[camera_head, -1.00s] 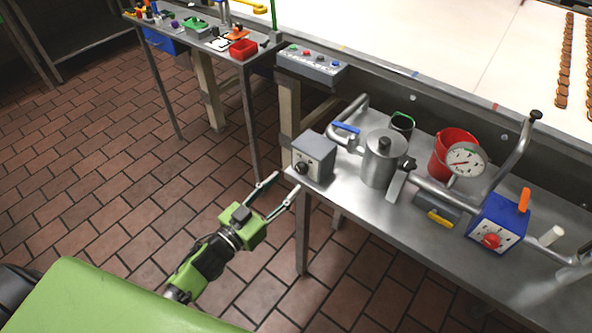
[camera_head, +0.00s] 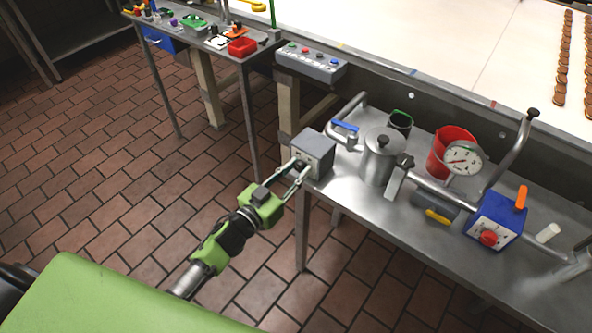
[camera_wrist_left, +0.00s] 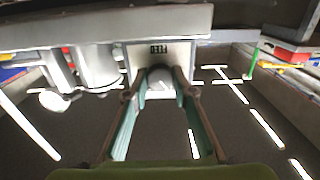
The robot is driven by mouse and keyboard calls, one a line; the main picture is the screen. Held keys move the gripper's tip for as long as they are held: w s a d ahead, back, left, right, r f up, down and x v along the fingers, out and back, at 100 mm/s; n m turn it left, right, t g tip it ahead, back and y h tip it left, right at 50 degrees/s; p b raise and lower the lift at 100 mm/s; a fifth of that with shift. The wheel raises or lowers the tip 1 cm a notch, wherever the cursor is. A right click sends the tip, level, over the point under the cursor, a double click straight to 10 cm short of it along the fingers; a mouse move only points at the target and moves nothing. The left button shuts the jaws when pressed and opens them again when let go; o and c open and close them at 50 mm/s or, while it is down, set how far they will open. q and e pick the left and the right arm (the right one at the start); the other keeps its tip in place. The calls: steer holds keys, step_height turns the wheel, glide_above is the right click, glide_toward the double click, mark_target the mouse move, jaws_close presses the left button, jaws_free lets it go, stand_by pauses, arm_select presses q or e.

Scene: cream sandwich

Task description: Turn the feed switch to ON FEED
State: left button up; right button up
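The feed switch is a grey box (camera_head: 313,150) at the left end of the steel table in the head view. Its front plate reads FEED, upside down, in the wrist view (camera_wrist_left: 158,49). My left gripper (camera_head: 301,165) is at the front of this box. Its fingers have drawn together around the switch knob (camera_wrist_left: 160,77), one on each side, and look to be touching it. The knob's pointer and the ON/OFF marks are too small or hidden to read. My right gripper is not in view.
A steel pot (camera_head: 382,158), a red bucket (camera_head: 450,150), a dial gauge (camera_head: 463,159) and a blue box with a red knob (camera_head: 496,222) stand along the steel table (camera_head: 400,232). A button panel (camera_head: 311,66) is behind. The tiled floor is clear on the left.

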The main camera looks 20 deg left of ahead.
arm_select(q)
steer(key=shift+m, duration=0.3)
steer(key=m, duration=0.5)
steer(key=shift+b, duration=0.35)
steer(key=m, duration=0.5)
steer(key=shift+b, duration=0.4)
steer(key=shift+m+b, duration=0.4)
steer(key=shift+m, duration=1.3)
steer(key=o, duration=1.1)
